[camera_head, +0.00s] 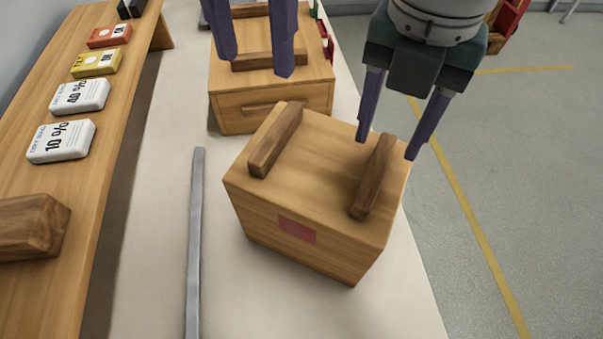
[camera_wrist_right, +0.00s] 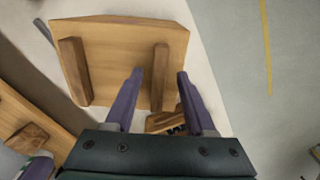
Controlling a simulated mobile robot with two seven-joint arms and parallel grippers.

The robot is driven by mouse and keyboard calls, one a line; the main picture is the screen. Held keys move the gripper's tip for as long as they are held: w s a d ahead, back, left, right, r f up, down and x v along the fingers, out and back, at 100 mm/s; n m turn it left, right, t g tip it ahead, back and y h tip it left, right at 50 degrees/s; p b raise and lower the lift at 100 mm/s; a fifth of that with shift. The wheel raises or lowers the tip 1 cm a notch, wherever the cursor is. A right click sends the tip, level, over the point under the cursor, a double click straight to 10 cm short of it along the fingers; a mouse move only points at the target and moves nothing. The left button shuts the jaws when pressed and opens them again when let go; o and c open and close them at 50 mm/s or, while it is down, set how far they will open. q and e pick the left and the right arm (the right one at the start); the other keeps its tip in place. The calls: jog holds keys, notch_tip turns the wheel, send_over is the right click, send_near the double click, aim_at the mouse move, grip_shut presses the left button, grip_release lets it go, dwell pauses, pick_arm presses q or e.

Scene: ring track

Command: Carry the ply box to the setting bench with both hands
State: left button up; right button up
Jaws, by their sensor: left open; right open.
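A light ply box (camera_head: 300,190) with two dark wooden bar handles and a red square on its front stands turned on the pale bench top. Its right handle (camera_head: 372,180) lies between the fingertips of my open right gripper (camera_head: 387,149) in the picture. In the right wrist view the same box (camera_wrist_right: 120,60) shows, with the right gripper's fingers (camera_wrist_right: 160,74) on either side of that handle; I cannot tell how far above it they are. My left gripper (camera_head: 255,66) is open over a second, similar box (camera_head: 230,100) behind, away from the near box's left handle (camera_head: 276,140).
A grey metal bar (camera_head: 196,240) lies left of the near box. A wooden shelf (camera_head: 110,130) on the left carries white, yellow and orange packs (camera_head: 96,62) and a dark wooden block (camera_head: 30,228). Floor with a yellow line (camera_head: 470,220) is open on the right.

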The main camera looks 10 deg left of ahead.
notch_tip(320, 180, up, 10)
jog(key=shift+f, duration=0.2)
dwell(0.5)
